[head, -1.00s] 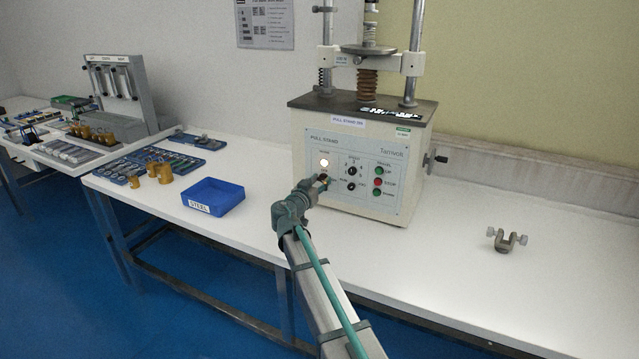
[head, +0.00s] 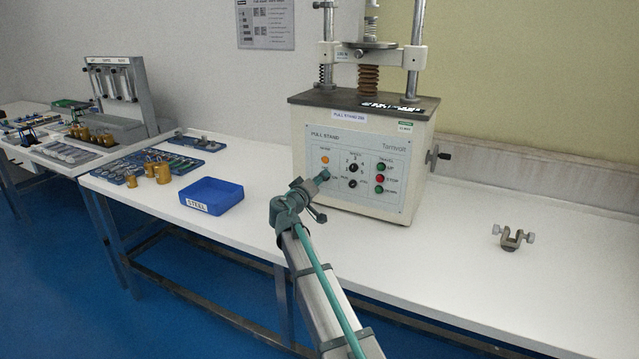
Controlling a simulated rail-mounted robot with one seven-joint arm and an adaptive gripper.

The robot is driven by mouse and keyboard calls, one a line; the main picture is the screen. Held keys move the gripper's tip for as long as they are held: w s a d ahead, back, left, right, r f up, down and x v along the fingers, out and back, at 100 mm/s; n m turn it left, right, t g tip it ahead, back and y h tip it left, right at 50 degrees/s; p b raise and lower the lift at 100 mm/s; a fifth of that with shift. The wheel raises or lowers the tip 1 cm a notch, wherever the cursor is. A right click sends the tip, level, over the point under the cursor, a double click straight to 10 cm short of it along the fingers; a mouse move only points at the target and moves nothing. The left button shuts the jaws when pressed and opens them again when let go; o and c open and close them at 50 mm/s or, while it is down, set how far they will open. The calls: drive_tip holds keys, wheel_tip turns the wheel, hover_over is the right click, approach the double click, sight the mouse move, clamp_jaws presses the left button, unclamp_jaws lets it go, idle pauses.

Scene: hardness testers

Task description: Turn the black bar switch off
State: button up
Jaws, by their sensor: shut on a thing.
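The pull stand (head: 362,130) is a cream machine with a dark top and a light front panel (head: 395,203). An orange lamp (head: 325,160) sits at the panel's upper left and looks dull. My gripper (head: 323,176) is at the panel just below this lamp, shut on the black bar switch. The switch is hidden behind the fingers, so I cannot see its angle. Right of my gripper are a black speed knob (head: 353,168) and a lower black knob (head: 353,184).
Green and red buttons, including the red stop button (head: 380,179), line the panel's right side. A blue steel bin (head: 215,196) stands left of my arm. A metal clevis (head: 512,238) lies on the white bench (head: 450,260) at right, with clear bench around it.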

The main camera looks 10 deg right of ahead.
drive_tip(key=n, duration=0.4)
drive_tip(key=shift+n+p, duration=0.3)
drive_tip(key=n+p, duration=0.1)
drive_tip(key=n, duration=0.3)
drive_tip(key=shift+f, duration=0.15)
drive_tip(key=shift+n, duration=0.3)
drive_tip(key=o, duration=1.1)
drive_tip(key=shift+o, duration=0.2)
drive_tip(key=shift+a, duration=0.1)
drive_tip(key=v, duration=1.2)
